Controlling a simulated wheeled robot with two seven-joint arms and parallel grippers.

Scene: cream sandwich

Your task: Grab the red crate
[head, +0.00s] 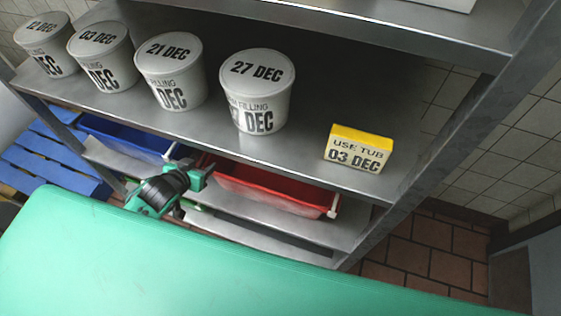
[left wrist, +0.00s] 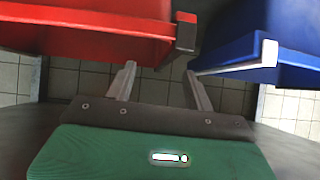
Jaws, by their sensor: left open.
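The red crate (head: 275,193) sits on the lower shelf, under the shelf with the tubs, which hides its back part. My left gripper (head: 203,172) is at the crate's left end, in front of the lower shelf. In the left wrist view the red crate (left wrist: 90,22) fills the upper left, with a dark grey piece at its end. There my left gripper (left wrist: 160,70) is open, with nothing between its fingers. Its left finger appears close to the red crate's edge; contact cannot be told. My right gripper is not in view.
A blue crate (head: 125,137) stands left of the red one; it also shows in the left wrist view (left wrist: 245,40). Several white dated tubs and a yellow-topped "USE TUB 03 DEC" block (head: 358,150) stand on the shelf above. A metal upright (head: 420,165) bounds the right side.

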